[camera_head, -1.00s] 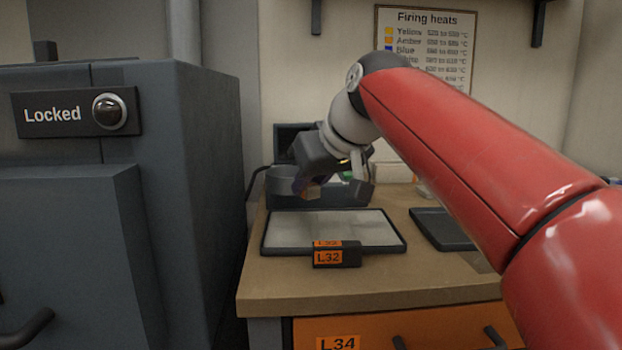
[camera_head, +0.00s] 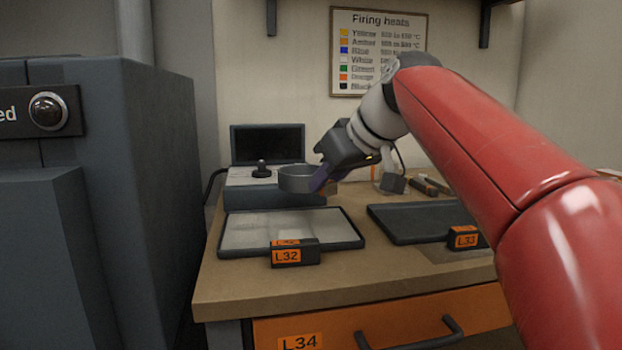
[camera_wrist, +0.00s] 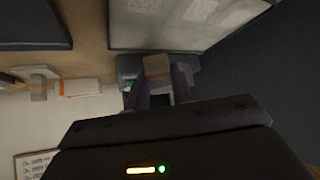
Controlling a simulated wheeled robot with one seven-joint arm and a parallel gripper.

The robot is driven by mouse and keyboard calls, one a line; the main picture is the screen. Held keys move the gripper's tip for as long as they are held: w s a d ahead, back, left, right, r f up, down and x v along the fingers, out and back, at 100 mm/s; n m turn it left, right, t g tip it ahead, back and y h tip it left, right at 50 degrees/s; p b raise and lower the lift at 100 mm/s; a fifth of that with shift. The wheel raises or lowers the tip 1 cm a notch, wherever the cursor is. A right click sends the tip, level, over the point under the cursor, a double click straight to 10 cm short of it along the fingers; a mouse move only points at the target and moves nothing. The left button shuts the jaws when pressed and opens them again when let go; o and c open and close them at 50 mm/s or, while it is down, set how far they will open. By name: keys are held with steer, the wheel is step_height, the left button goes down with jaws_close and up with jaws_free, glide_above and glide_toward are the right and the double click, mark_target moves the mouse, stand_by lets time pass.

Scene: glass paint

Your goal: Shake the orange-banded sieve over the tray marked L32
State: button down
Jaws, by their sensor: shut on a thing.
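My gripper (camera_head: 328,176) is shut on a round grey sieve (camera_head: 297,179) and holds it up, apart from the bench. No orange band is clear on it in the head view. The tray marked L32 (camera_head: 345,240) lies below and nearer, with a pale speckled surface and an orange label on its front. The sieve appears above its far edge; exact depth is hard to tell. In the wrist view, my purple fingers (camera_wrist: 160,97) have a small brownish block with a faint orange line between them, perhaps the sieve's handle. A tray, probably L32, fills the upper part (camera_wrist: 150,42).
A dark empty tray marked L33 (camera_head: 400,237) lies to the right. A device with a black knob (camera_head: 262,169) and a dark screen (camera_head: 267,146) stand behind. A tall grey cabinet (camera_head: 150,150) rises close on the left. Small tools (camera_head: 425,186) lie at the back right.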

steer(key=shift+w+d, duration=0.2)
steer(key=shift+d, duration=0.65)
steer(key=shift+w+d, duration=0.25)
steer(key=shift+d, duration=0.65)
steer(key=shift+w+d, duration=0.2)
steer(key=shift+d, duration=0.65)
steer(key=shift+r, duration=0.1)
steer(key=shift+r+p, duration=1.2)
steer(key=shift+r, duration=1.2)
